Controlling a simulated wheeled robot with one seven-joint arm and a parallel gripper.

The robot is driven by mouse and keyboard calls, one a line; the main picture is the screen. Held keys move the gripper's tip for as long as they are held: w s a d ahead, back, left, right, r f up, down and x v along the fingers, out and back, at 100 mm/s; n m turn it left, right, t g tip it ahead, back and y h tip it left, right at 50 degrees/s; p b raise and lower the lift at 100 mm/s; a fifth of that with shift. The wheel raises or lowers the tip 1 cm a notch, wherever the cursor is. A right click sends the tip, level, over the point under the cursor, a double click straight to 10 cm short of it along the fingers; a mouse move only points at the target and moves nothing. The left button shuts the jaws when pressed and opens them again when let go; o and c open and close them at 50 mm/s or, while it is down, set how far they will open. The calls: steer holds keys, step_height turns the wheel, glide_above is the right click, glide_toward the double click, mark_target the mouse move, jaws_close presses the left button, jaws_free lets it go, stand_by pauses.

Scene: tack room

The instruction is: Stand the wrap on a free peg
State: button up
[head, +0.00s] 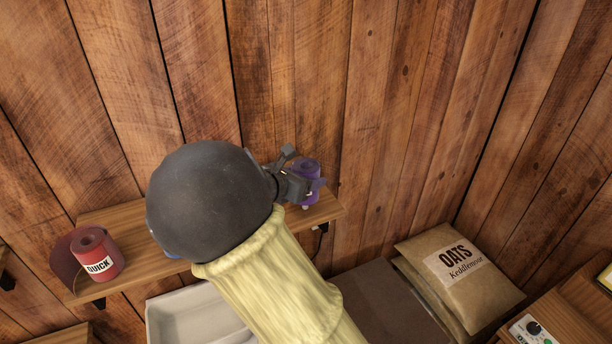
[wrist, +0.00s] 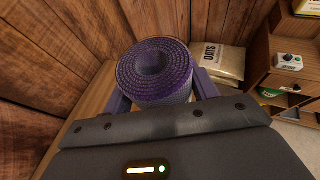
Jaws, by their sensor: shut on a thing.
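The purple wrap (head: 308,169) is an upright roll with a hollow core, at the right end of the wall shelf. It fills the middle of the wrist view (wrist: 153,88), its open top facing the camera. My gripper (head: 303,184) is shut on it, with a finger on each side in the wrist view (wrist: 160,94). I cannot tell whether the wrap touches the shelf or sits around a peg. The wooden shelf (head: 133,284) is largely hidden behind my arm. No free peg shows clearly.
A red wrap marked QUICK (head: 98,264) stands at the shelf's left end, its loose tail to the left. A blue bit (head: 172,258) shows beside my arm. Below are a white tray (head: 185,318), a dark flat surface (head: 385,305) and an oats sack (head: 465,275).

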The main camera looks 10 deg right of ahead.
steer(key=shift+w+f+b, duration=0.1)
steer(key=shift+f+b, duration=0.7)
steer(key=shift+f, duration=0.5)
steer(key=shift+f+b, duration=0.4)
steer(key=shift+f, duration=0.2)
stand_by(0.7)
steer(key=o, duration=0.8)
steer(key=shift+c, duration=0.2)
steer(key=shift+p+v, duration=2.5)
steer(key=shift+v, duration=1.7)
steer(key=p+v, duration=0.1)
steer(key=v, duration=0.1)
steer(key=shift+s+a+r+p, duration=0.2)
steer(key=shift+s+a+p, duration=0.05)
steer(key=shift+p, duration=0.05)
steer(key=shift+d, duration=0.1)
